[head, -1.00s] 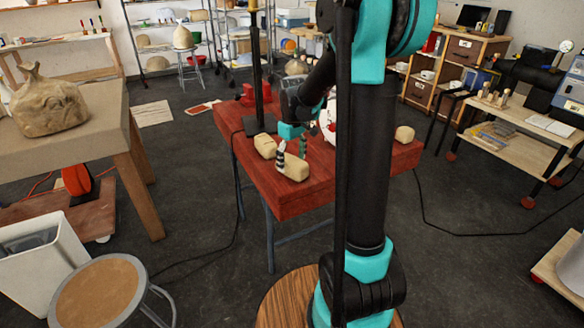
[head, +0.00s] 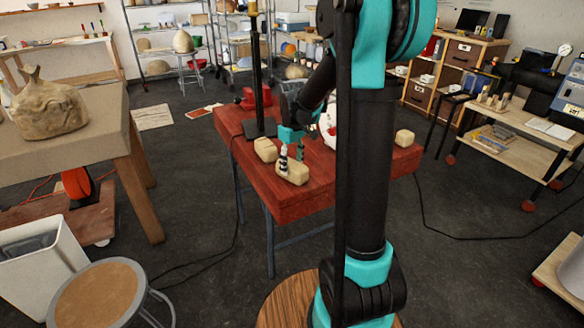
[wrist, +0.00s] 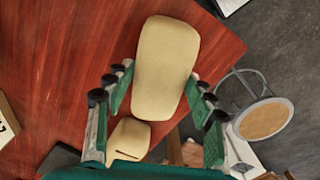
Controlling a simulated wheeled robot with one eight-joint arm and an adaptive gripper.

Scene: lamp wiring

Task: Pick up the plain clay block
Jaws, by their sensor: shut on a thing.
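A plain cream clay block (head: 293,173) is at the near edge of the red table (head: 315,190). My gripper (head: 291,158) is at this block, with one finger on each side. In the wrist view the block (wrist: 165,65) lies between the fingertips of my gripper (wrist: 158,88), and its upper face shows no mark. My gripper is shut on it. The block still appears to be at the tabletop. A second clay block (head: 265,149) sits just behind and left; in the wrist view a similar block (wrist: 129,140) carries a dark line.
A third pale block (head: 404,138) sits at the table's right side. A dark upright post (head: 258,90) and a red object (head: 250,97) stand at the back left. A stool (head: 98,292) is on the floor at front left.

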